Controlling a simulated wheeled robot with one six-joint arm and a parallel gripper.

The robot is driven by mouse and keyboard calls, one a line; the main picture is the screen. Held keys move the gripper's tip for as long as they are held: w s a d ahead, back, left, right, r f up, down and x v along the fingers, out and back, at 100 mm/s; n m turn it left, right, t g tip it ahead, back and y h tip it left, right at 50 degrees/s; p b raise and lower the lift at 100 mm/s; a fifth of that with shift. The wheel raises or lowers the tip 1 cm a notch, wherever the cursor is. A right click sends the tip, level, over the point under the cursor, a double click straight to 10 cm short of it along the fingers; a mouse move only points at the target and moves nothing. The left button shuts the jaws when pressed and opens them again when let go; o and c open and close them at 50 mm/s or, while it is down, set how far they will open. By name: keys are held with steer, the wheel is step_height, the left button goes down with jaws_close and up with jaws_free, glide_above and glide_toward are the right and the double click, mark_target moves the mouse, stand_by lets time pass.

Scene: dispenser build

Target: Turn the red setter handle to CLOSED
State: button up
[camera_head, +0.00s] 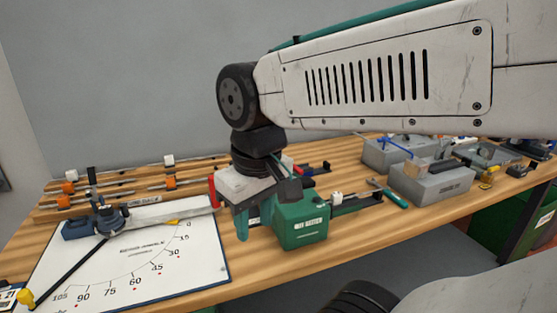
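A green setter box (302,224) with white lettering stands at the front edge of the wooden bench, in the middle of the view. A red upright handle (212,192) shows just left of my gripper; I cannot tell how it joins the box or which setting it is at. My gripper (262,205) hangs down over the left side of the green box, with its pale body and teal and dark parts overlapping the box. The handle and gripper look close together, but I cannot tell if they touch. The fingertips are not clear, and part of the setter is hidden behind the gripper.
A white angle board (205,262) with a black pointer (65,270) lies at left. Rails with orange and white blocks (68,187) run behind it. Grey blocks (430,183) with tools stand at right. A teal-handled tool (388,192) lies on the bench between.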

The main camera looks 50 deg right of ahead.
steer(key=w+d+r+m, duration=0.1)
steer(key=w+d+r, duration=0.2)
steer(key=w+d, duration=0.3)
steer(key=m+g, duration=0.1)
steer(key=m, duration=0.1)
glide_above(297, 168)
steer(key=shift+f, duration=0.6)
steer(key=shift+d+f, duration=0.1)
steer(key=shift+f, duration=0.1)
step_height(297, 168, down, 7)
steer(key=shift+f, duration=0.2)
jaws_close()
